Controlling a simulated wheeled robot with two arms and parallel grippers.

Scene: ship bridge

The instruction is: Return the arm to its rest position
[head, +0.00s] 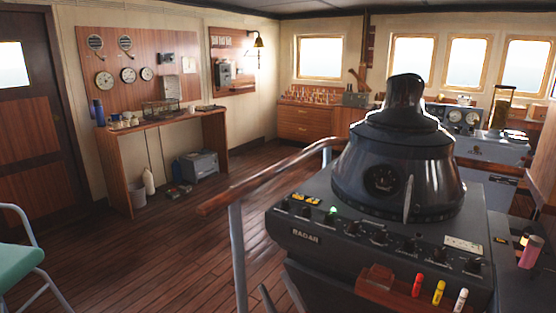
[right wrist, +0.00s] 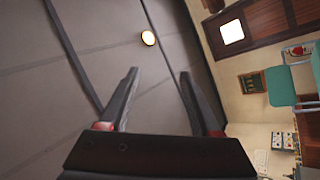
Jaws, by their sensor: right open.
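My right gripper (right wrist: 159,75) shows in the right wrist view. Its two dark fingers, with red parts near their bases, stand apart with nothing between them. That view is turned on its side: the grey ceiling with a round lamp (right wrist: 148,38) lies beyond the fingers, and the wall lies to the right. I cannot make out either gripper clearly in the head view. My left gripper is not in view.
A dark radar console (head: 305,240) with a domed hood (head: 395,165) fills the right foreground. A handrail (head: 265,180) stands at its left side. Red (head: 417,285), yellow (head: 439,292) and white (head: 461,300) sticks stand at its front. The plank floor (head: 165,250) at left is largely clear, beside a green chair (head: 25,255).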

